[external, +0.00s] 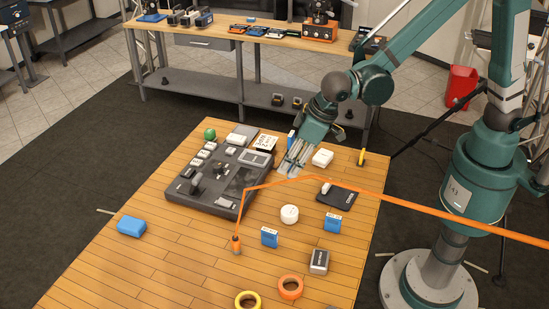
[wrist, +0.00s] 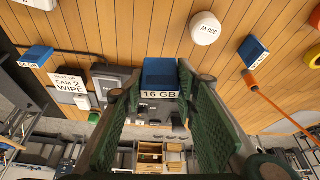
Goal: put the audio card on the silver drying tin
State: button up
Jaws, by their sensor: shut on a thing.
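My gripper (wrist: 165,95) is shut on a small blue card box (wrist: 160,72) with a white "16 GB" label, seen between the fingers in the wrist view. I take it as the audio card; no audio wording is readable on it. In the external view my gripper (external: 290,168) points down at the far part of the wooden table, beside the grey console, and the fingers hide the held card. A silver-grey tin with a dark label (external: 319,261), seemingly the drying tin, lies near the front right of the table. Its top looks clear.
Similar blue boxes (external: 269,237) (external: 332,223) stand near a white puck (external: 289,214). A dark pad (external: 338,196) lies right of the puck. An orange cable (external: 390,195) crosses the table above its surface. Tape rings (external: 290,287) lie in front; the console (external: 205,195) is left.

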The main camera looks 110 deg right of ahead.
jog(key=w+a+r+n+p, duration=0.1)
jog(key=w+a+p, duration=0.1)
jog(key=a, duration=1.1)
jog(key=w+a+r+n+y+p, duration=0.1)
jog(key=w+a, duration=0.1)
jog(key=a, duration=1.2)
jog(key=shift+a+r+n+p, duration=0.3)
jog(key=shift+r+p, duration=0.1)
jog(key=shift+f, duration=0.15)
send_over(320, 258)
jog(key=shift+f, duration=2.8)
jog(key=shift+f, duration=0.1)
jog(key=shift+f, duration=1.95)
jog(key=shift+f, duration=0.15)
jog(key=o, duration=0.8)
jog(key=shift+o, duration=0.3)
